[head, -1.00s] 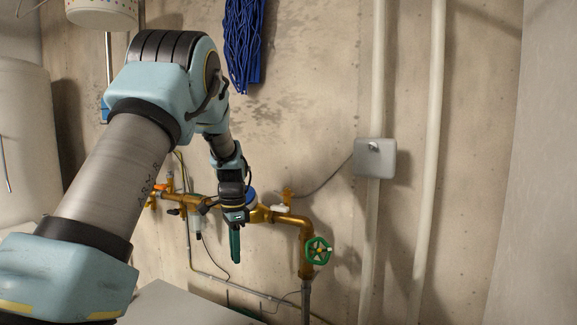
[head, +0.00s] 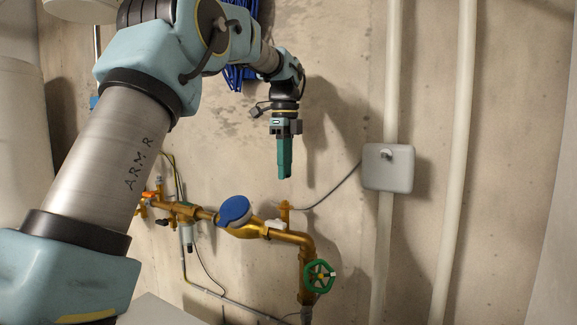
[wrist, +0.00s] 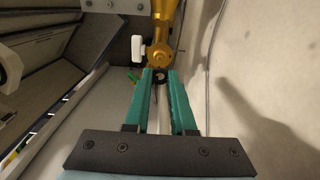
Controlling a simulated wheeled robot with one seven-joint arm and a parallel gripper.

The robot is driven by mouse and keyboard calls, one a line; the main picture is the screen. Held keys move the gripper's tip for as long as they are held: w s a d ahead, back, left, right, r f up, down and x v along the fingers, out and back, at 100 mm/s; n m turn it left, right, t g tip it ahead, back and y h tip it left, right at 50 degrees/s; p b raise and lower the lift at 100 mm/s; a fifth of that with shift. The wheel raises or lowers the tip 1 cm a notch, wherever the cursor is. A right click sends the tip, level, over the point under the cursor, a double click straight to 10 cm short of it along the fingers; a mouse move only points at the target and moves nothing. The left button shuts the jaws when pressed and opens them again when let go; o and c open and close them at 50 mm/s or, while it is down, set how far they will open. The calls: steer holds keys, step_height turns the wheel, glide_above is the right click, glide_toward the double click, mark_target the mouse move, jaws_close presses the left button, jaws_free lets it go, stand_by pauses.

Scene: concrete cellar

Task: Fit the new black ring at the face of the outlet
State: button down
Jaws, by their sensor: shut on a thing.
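My gripper (head: 285,174) hangs fingers down in front of the wall, above the brass pipe (head: 292,237). Its long green fingers are shut on a small black ring (wrist: 160,77) at the tips in the wrist view. In the head view the ring is too small to make out. A brass fitting (wrist: 166,42) shows just beyond the fingertips in the wrist view, apart from the ring as far as I can see. In the head view a short brass stub (head: 285,209) stands up from the pipe below my gripper. I cannot tell which opening is the outlet.
A water meter with a blue lid (head: 233,211) sits left of the stub. A green handwheel (head: 319,276) is at lower right. Blue strands (head: 238,78) hang behind my arm.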

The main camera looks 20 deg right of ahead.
stand_by(0.4)
steer(key=shift+f+b, duration=1.1)
steer(key=shift+f, duration=1.35)
steer(key=shift+p, duration=0.95)
steer(key=shift+f+b, duration=0.3)
steer(key=shift+f, duration=0.3)
steer(key=shift+p, duration=0.5)
stand_by(0.9)
steer(key=shift+r, duration=0.25)
steer(key=shift+a+f, duration=0.1)
steer(key=shift+f, duration=0.35)
stand_by(1.5)
